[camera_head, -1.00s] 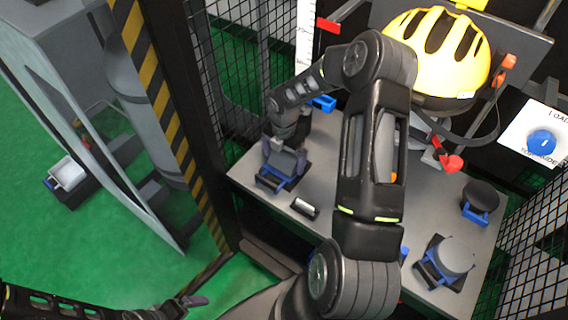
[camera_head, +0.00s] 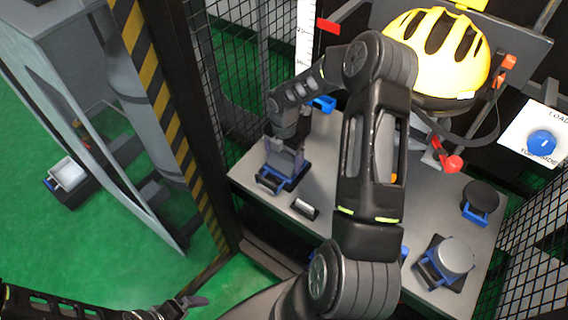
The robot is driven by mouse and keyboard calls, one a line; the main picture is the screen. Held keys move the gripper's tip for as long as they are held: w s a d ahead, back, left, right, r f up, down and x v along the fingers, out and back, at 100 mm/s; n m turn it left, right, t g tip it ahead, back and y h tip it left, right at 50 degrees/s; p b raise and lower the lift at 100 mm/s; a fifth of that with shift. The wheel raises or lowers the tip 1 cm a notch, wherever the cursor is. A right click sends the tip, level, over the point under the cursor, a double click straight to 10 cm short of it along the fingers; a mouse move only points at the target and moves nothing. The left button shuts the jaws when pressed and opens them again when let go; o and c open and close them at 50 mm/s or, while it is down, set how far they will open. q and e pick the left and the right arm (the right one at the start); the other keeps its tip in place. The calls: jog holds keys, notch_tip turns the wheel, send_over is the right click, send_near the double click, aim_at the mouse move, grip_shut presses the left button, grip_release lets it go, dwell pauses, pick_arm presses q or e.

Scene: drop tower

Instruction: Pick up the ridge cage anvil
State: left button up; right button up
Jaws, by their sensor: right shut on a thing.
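My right gripper (camera_head: 284,148) is over the far left part of the grey table (camera_head: 328,228). It is shut on a grey anvil (camera_head: 281,164) that is above a blue holder (camera_head: 271,182) on a dark base. The fingers hide part of the anvil, and I cannot tell whether it is clear of the holder. I cannot make out a ridge or cage shape on it. My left gripper (camera_head: 188,304) is low at the bottom left, away from the table, and I cannot tell its opening.
A round grey anvil (camera_head: 457,254) and a dark round one (camera_head: 482,195) sit in blue holders at the right. A yellow helmet (camera_head: 438,52) hangs above the table's back. A small pale block (camera_head: 304,208) lies near the front edge. Mesh walls and a striped post (camera_head: 158,90) flank the table.

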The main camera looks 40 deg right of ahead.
jog(key=c, duration=1)
jog(key=shift+w, duration=0.1)
jog(key=shift+c, duration=0.3)
jog(key=shift+r, duration=0.1)
jog(key=shift+r, duration=0.1)
notch_tip(320, 180, up, 10)
jog(key=shift+f+p, duration=0.1)
jog(key=shift+p, duration=0.45)
